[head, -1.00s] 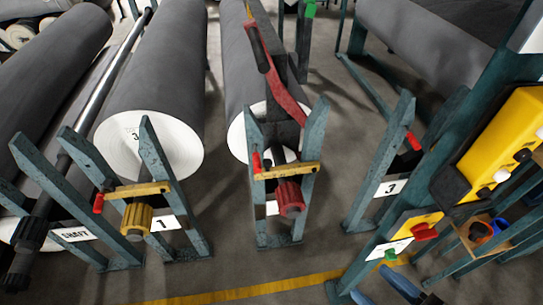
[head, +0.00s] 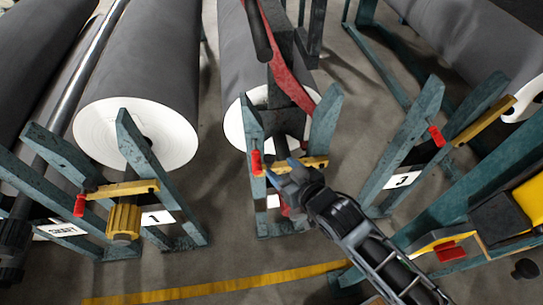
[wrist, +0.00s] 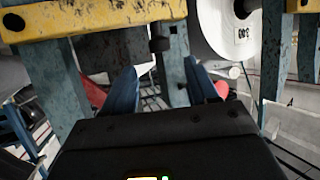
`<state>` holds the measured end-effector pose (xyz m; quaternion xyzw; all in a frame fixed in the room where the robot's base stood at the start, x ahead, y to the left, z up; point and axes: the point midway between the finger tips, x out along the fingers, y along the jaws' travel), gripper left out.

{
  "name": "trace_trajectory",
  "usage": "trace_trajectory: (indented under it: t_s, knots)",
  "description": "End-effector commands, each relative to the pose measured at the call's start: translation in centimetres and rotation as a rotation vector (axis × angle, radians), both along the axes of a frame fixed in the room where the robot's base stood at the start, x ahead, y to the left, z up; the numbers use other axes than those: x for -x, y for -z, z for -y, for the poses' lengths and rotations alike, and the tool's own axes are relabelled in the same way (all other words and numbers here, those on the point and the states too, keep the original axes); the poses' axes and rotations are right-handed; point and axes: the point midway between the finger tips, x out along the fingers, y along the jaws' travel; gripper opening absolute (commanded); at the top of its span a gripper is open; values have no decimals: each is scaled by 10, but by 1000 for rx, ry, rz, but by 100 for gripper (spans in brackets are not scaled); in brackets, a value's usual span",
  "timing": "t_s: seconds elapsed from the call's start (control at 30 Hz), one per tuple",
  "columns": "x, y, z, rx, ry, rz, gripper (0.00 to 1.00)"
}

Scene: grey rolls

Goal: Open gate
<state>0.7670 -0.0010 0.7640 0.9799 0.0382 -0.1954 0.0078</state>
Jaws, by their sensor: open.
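A yellow bar (wrist: 95,18) crosses above the fingers there. Contact cannot be told. My gripper mostly hides the red shaft end below the bar.
The stand marked 1 (head: 157,218) at left has its own yellow bar and yellow shaft end. The stand marked 3 (head: 403,179) is at right, close to my arm. A red lifting arm (head: 288,75) hangs over the middle roll. Floor with a yellow line (head: 220,294) is clear in front.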

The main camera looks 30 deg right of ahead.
Motion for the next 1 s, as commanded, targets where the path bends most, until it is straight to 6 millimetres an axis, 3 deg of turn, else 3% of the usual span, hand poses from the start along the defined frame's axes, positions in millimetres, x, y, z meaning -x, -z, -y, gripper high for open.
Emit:
trace_trajectory:
  t_s: [0.2, 0.4, 0.8, 1.0]
  knots:
    - [-33, 12, -5, -2, -2, 1, 58]
    - [-53, 21, -6, -1, -2, 2, 58]
    - [-58, 24, -5, 0, -1, 1, 58]
    - [-58, 24, -5, 0, -1, 1, 39]
